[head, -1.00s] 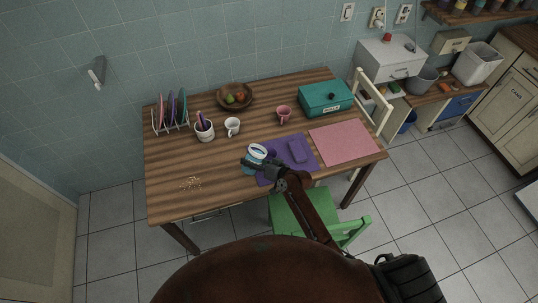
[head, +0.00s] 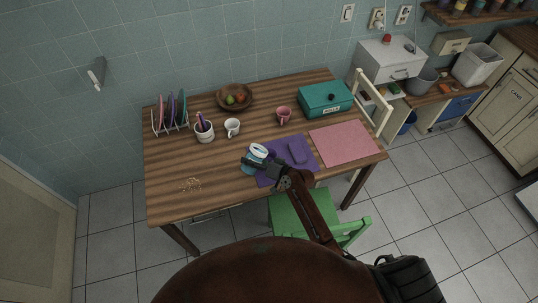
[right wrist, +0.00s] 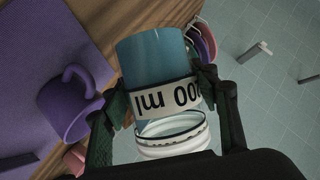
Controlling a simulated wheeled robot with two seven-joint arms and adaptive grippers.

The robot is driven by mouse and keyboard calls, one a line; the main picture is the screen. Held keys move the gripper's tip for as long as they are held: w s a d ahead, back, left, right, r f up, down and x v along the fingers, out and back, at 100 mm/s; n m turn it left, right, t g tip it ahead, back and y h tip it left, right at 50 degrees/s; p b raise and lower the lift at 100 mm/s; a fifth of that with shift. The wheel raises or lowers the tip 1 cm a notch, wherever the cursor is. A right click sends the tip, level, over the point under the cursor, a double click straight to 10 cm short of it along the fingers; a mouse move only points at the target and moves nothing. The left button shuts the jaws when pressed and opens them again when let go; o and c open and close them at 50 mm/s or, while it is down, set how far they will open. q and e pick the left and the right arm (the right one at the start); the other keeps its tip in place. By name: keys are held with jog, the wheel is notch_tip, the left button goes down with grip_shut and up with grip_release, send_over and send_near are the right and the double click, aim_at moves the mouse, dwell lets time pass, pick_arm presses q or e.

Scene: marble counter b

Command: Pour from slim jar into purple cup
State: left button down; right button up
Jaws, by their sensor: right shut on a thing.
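My right gripper (right wrist: 165,98) is shut on the slim jar (right wrist: 155,55), its fingers on either side of the label band. The jar is blue with a white label reading "00 ml" in part and a white ringed neck. In the head view the jar (head: 258,151) is tilted slightly right above the purple mat's left edge, with my right gripper (head: 250,163) around it. The purple cup (right wrist: 68,108) stands apart from the jar, at its left in the wrist view. In the head view it is small and dark against the mat. My left gripper is out of view.
A pink mat (head: 345,142) lies to the right. A pink mug (head: 284,114), white mug (head: 232,127), utensil pot (head: 204,131), fruit bowl (head: 235,96) and teal box (head: 326,99) stand behind.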

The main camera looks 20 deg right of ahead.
jog(key=shift+w+r+m, duration=0.1)
jog(key=shift+r+m, duration=0.3)
jog(key=shift+r, duration=0.15)
dwell(0.4)
jog(key=shift+a+f+m+y+b, duration=0.1)
jog(key=shift+m+y+b, duration=0.45)
jog(key=shift+m+y, duration=0.05)
dwell(0.9)
jog(key=shift+r+m+y, duration=0.4)
jog(key=shift+r+m, duration=0.1)
jog(key=shift+r, duration=0.05)
dwell(2.1)
jog(key=shift+g, duration=0.3)
dwell(0.6)
